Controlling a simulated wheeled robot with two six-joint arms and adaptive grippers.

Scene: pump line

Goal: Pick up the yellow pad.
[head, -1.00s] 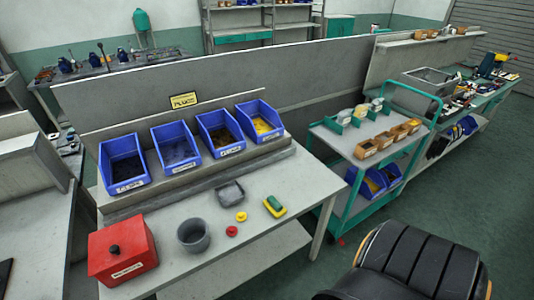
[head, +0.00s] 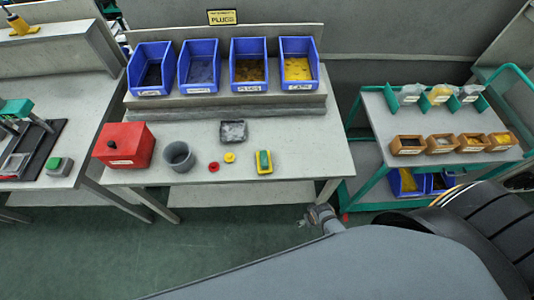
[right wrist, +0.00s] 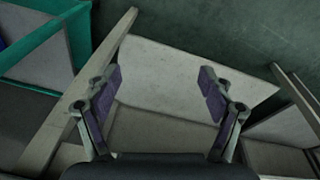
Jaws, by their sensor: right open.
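On the workbench (head: 290,140) in the head view lies a yellow block with a green top (head: 264,162). A small round yellow piece (head: 229,157) lies to its left, beside a small round red piece (head: 213,167). I cannot tell for sure which of the yellow things is the pad. My right gripper (head: 322,217) shows small beyond the bench's front edge, apart from these things. In the right wrist view it (right wrist: 162,78) is open, with nothing between its fingers. My left gripper is not in view.
A red box (head: 124,146), a grey cup (head: 179,157) and a grey tray (head: 233,132) stand on the bench. Blue bins (head: 248,88) line its raised back shelf; the right one holds yellow pieces. A green-framed cart (head: 440,165) stands right. Floor in front is clear.

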